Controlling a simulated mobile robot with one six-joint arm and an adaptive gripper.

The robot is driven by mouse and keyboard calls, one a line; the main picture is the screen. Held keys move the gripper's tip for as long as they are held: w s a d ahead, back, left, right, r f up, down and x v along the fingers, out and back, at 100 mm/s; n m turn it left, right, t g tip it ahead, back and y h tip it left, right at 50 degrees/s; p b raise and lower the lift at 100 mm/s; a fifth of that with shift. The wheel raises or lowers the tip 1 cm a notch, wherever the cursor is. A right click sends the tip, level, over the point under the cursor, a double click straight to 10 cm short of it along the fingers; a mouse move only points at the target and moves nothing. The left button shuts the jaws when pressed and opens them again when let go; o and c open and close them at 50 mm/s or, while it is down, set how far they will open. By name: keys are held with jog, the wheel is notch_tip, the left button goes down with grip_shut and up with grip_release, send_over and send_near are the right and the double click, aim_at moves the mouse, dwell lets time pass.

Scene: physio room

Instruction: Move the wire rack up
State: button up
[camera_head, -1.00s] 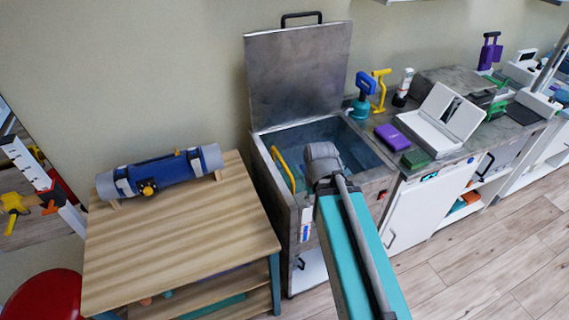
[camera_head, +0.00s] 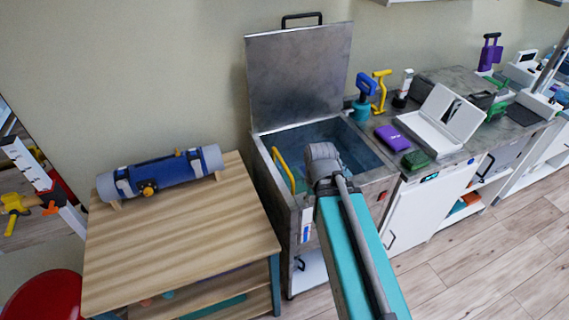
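An open metal tank (camera_head: 267,202) stands in the middle, with its lid (camera_head: 298,75) raised against the wall. A yellow bar handle (camera_head: 282,168) stands inside the tank along its left wall; it may belong to the wire rack, but no wire mesh can be made out. My arm reaches from the bottom of the picture over the tank's front edge. My gripper itself does not show; my own arm hides that part of the tank's inside.
A wooden table (camera_head: 180,235) with a blue roll (camera_head: 160,175) stands left of the tank. The counter to the right holds a blue-handled pump (camera_head: 363,97), a yellow handle (camera_head: 380,90), a purple box (camera_head: 393,138) and a white case (camera_head: 440,125).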

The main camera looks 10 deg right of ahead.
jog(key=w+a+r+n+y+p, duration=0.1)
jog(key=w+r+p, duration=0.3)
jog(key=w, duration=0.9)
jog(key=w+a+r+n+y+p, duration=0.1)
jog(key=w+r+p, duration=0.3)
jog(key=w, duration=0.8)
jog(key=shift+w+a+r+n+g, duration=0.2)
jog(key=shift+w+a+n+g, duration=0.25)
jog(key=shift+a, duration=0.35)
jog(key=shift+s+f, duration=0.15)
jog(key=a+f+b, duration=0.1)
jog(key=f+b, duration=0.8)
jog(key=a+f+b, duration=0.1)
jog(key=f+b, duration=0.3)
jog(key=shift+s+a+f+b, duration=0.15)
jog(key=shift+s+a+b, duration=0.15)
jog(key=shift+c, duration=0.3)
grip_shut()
